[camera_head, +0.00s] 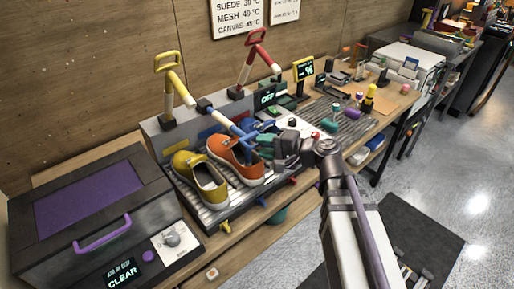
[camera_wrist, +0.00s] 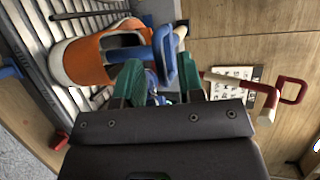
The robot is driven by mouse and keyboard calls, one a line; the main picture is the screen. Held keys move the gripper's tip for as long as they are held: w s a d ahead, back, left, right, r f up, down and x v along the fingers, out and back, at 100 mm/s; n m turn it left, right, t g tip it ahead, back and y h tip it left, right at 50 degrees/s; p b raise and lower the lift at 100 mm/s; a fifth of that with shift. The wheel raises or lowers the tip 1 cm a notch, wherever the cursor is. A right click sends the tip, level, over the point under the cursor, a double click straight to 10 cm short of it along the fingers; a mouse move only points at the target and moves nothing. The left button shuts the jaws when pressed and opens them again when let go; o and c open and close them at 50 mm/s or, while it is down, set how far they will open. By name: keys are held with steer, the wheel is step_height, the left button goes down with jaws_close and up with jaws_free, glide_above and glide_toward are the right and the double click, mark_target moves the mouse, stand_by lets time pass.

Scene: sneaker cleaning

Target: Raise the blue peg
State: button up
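The blue peg (camera_head: 232,127) is a lever with a loop handle, tilted down over the orange sneaker (camera_head: 226,166), its far end at a dark bracket on the back wall of the rack. In the wrist view, the blue peg's loop handle (camera_wrist: 165,54) shows ahead of and partly between the green fingers of my gripper (camera_wrist: 160,80). The fingers stand apart, with gaps visible beside the handle; I cannot tell whether either touches it. In the head view my gripper (camera_head: 265,142) is right beside the handle. The orange sneaker also shows in the wrist view (camera_wrist: 85,58).
A yellow peg (camera_head: 175,84) and a red peg (camera_head: 248,66) stand raised along the same wall. A yellow sneaker (camera_head: 205,187) sits left of the orange one on the ribbed rack. A dark box with a purple lid panel (camera_head: 95,190) stands at left; bottles (camera_head: 369,98) stand at right.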

steer(key=x, duration=0.2)
steer(key=shift+w+a+f, duration=0.1)
steer(key=shift+w+a, duration=0.05)
steer(key=shift+a, duration=0.2)
jaws_close()
